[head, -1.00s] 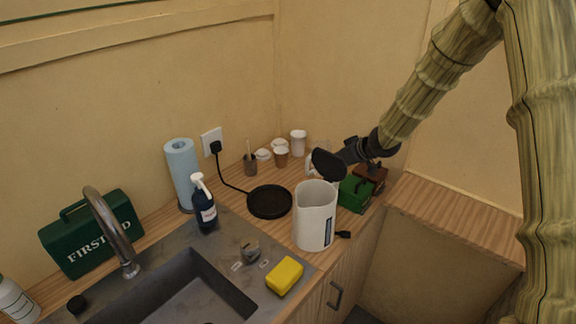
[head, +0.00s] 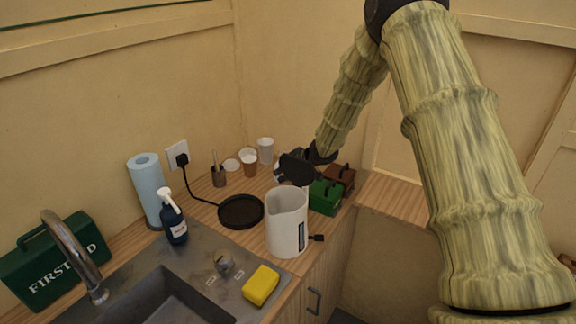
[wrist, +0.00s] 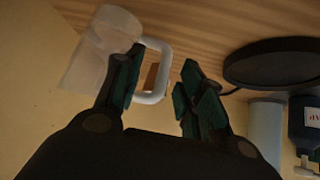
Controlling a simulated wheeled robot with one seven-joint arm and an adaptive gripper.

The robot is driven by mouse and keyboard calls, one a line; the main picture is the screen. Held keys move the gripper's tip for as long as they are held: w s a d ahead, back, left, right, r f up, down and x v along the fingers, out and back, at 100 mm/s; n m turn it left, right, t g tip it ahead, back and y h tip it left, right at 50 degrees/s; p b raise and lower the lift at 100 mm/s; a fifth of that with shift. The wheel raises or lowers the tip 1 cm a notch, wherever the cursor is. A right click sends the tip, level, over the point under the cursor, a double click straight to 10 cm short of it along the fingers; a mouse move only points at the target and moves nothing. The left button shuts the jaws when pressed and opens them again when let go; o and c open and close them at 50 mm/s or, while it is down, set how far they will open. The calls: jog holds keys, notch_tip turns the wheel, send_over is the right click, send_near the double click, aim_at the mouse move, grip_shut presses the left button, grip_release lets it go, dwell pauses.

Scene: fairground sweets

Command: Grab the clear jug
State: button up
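The clear jug (wrist: 97,48), translucent with a pale looped handle, is at the upper left of the wrist view. My gripper (wrist: 160,75) is open, its left finger overlapping the jug's side and the handle reaching into the gap between the fingers. The right finger is apart from the handle. In the head view my gripper (head: 298,168) is over the back of the counter, behind the white pitcher. Whether the left finger touches the jug I cannot tell.
A tall white pitcher (head: 287,228) stands just in front of my gripper, with a black round base (head: 241,211) to its left. Green (head: 325,197) and brown (head: 341,177) boxes sit close on the right. Cups (head: 265,150) stand behind. The sink (head: 165,300) is at front left.

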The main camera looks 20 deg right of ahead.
jog(key=shift+w+a+f+p, duration=0.35)
jog(key=shift+a+f, duration=0.05)
jog(key=shift+f, duration=0.1)
jog(key=shift+w+a+f+p, duration=0.3)
jog(key=shift+w+a+f, duration=0.05)
jog(key=shift+f, duration=0.15)
jog(key=shift+x, duration=1)
grip_shut()
